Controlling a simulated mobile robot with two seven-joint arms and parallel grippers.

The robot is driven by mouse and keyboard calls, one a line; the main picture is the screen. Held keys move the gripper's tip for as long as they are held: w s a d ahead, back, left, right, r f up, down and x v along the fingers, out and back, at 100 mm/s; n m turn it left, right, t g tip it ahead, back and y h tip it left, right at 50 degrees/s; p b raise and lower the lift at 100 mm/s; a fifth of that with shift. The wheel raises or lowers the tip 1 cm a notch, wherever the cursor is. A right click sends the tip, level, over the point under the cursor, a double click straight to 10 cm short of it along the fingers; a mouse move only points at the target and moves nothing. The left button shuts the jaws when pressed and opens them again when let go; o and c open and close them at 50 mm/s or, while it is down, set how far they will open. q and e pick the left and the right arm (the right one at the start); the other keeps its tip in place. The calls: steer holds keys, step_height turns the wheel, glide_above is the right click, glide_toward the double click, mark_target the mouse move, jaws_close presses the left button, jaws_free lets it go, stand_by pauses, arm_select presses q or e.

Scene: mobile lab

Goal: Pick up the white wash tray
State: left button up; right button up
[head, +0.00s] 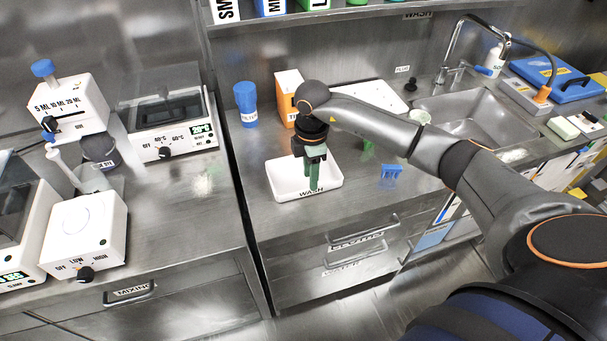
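The white wash tray (285,192) sits on the steel counter near its front edge, with the word WASH on its front wall. My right gripper (312,184) points down over the tray's inside, its fingers in front of the tray's middle and right part. A green part shows at the fingers; I cannot tell if it is a finger or a held thing. I cannot tell whether the fingers touch the tray or how far apart they are. My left gripper is not in view.
The sink (470,118) is at the right. Counter beside the tray's left is clear.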

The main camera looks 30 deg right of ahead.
step_height(320, 180, down, 4)
steer(key=shift+d+r, duration=0.1)
steer(key=shift+d, duration=0.05)
jaws_close()
steer(key=shift+r, duration=0.1)
stand_by(1.3)
